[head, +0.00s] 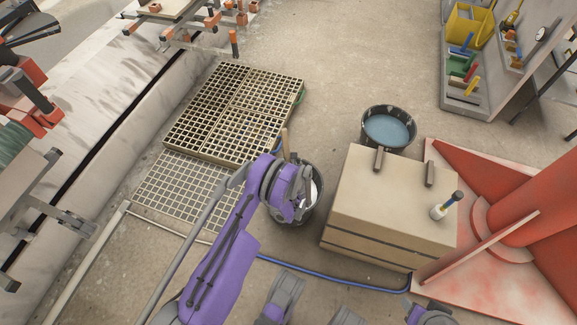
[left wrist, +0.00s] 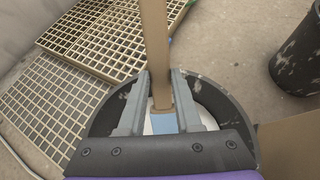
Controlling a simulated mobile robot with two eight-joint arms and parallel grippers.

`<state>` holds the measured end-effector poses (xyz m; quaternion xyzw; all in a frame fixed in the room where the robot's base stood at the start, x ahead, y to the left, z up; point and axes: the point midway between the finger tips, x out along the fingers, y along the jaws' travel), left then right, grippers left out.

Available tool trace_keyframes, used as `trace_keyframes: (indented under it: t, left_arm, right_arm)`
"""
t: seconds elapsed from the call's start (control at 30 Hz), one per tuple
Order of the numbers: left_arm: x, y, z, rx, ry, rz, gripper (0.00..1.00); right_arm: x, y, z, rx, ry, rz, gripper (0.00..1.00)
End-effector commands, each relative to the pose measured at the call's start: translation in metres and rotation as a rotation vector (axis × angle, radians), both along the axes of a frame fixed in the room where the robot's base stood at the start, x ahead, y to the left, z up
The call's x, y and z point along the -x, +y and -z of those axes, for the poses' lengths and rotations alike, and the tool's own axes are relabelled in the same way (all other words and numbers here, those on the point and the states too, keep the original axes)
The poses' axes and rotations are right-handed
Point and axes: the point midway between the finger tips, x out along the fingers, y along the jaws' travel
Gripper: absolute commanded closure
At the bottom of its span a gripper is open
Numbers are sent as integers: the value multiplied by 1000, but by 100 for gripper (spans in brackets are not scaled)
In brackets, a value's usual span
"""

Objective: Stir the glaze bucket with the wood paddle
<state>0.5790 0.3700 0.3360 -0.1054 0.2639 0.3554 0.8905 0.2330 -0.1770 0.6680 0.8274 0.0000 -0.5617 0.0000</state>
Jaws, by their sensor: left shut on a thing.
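The wood paddle is upright; its tan shaft (head: 285,143) rises above my left gripper in the head view. In the left wrist view the shaft (left wrist: 153,40) runs down between the two grey fingers. My left gripper (head: 298,185) is shut on it. Directly below is a dark bucket (head: 312,208) with white contents, partly hidden by the gripper; its dark rim (left wrist: 103,122) shows around the fingers in the wrist view. A light blue patch shows between the fingers; I cannot tell if it is paddle or glaze. The paddle's lower end is hidden.
Another dark bucket (head: 388,130) with blue liquid stands behind a beige box (head: 390,210) bearing handles and a small brush pot. Floor grates (head: 235,105) lie to the left. A blue hose (head: 335,275) crosses in front. A red base (head: 505,285) stands right.

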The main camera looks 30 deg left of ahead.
Motion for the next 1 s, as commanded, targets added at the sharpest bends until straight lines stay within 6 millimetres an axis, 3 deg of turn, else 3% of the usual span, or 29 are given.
trace_keyframes:
  t: [0.7,1.0]
  left_arm:
    - [-22,21,-50,0,0,-1,100]
    - [-26,25,-57,0,0,0,100]
  right_arm:
    - [2,0,-13,0,-3,0,50]
    - [2,0,-15,0,-4,0,50]
